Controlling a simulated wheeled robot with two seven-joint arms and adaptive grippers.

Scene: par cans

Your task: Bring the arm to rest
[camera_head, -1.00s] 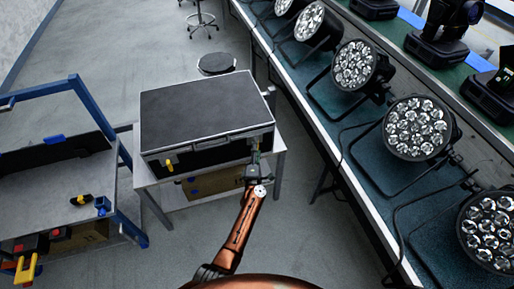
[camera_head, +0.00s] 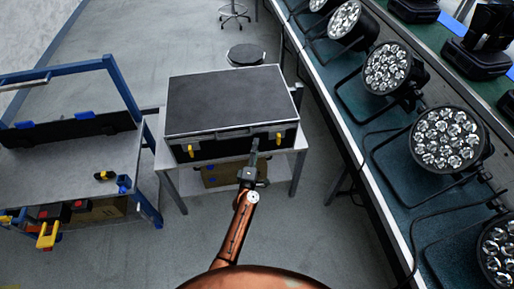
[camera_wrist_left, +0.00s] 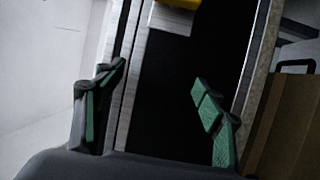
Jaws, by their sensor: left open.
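My left arm reaches up from the bottom middle of the head view. Its gripper (camera_head: 254,156) is open and empty, in front of the black case's front face, just left of the right yellow latch (camera_head: 279,137). The closed black case (camera_head: 230,100) has metal edges. In the left wrist view, the two green-padded fingers (camera_wrist_left: 158,85) stand apart with the dark case face beyond them. A yellow latch (camera_wrist_left: 180,3) shows at that view's top edge, beyond the fingertips. I cannot tell whether a finger touches the case. My right gripper is not in view.
The case lies on a grey table (camera_head: 170,185) with a cardboard box (camera_head: 222,174) below. A blue-framed cart (camera_head: 60,170) stands at left. A long bench (camera_head: 345,165) with several par cans (camera_head: 446,139) runs along the right. A stool (camera_head: 246,54) stands behind the case.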

